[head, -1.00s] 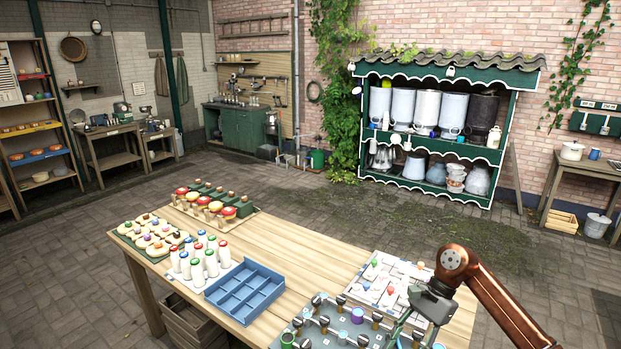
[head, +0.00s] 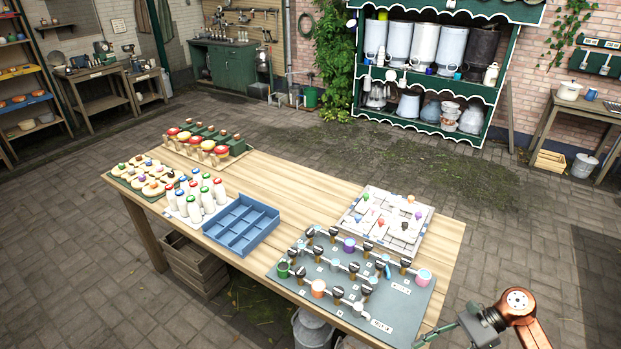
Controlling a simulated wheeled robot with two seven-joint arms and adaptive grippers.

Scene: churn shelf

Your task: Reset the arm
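My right arm's copper-coloured end shows at the lower right of the head view. My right gripper (head: 430,337), grey with slim fingers, points left beside the front right corner of the wooden table (head: 310,190). It is partly cut off by the bottom edge, and I cannot see whether its fingers are apart. I see nothing held in it. My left gripper is out of view.
Near the gripper, a grey board (head: 410,310) carries black-knobbed valves and coloured cups. Behind it lies a white board (head: 398,200) with small coloured pieces. A blue divided tray (head: 262,218), several bottles (head: 207,199) and a green shelf stall (head: 508,97) stand farther off. Paving right of the table is clear.

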